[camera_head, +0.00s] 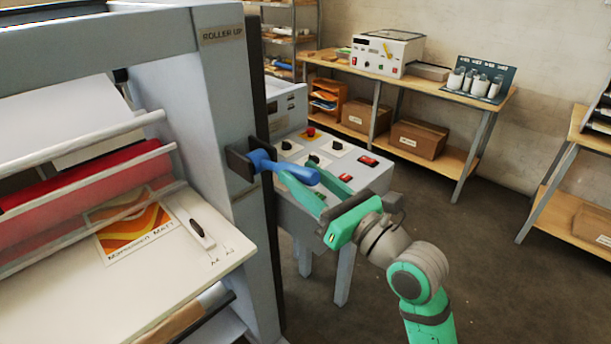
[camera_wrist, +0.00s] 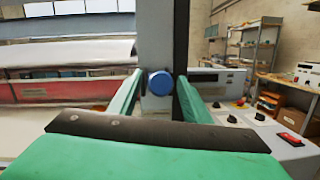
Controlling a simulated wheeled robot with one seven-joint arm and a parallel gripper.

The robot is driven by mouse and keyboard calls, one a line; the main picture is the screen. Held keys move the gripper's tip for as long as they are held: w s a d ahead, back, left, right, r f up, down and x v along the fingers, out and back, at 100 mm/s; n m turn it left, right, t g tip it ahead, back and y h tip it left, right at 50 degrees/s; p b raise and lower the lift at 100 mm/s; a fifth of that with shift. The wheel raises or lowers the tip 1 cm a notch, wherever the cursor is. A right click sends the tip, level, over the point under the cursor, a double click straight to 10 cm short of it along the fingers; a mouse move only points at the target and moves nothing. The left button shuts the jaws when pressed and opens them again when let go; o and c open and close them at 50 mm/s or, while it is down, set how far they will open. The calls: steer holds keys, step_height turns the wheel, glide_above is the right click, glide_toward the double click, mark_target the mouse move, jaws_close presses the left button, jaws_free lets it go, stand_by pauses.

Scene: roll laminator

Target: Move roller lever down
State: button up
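The blue roller lever (camera_head: 283,168) sticks out from a dark bracket on the side post of the laminator (camera_head: 218,110), pointing right and slightly down. A "ROLLER UP" label (camera_head: 222,34) is above it on the post. My green gripper (camera_head: 304,186) is at the lever's free end, its fingers spread. In the wrist view the lever's round blue end (camera_wrist: 160,83) shows between the two open fingertips, with a gap on each side. I see no clear contact with the lever.
A control panel (camera_head: 335,160) with knobs and red switches stands just behind and below my gripper. The laminator's feed table (camera_head: 150,270) with a printed sheet is at left. A bench (camera_head: 440,85) with boxes stands at the back.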

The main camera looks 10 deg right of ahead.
steer(key=v, duration=1.1)
steer(key=shift+a, duration=0.1)
stand_by(0.4)
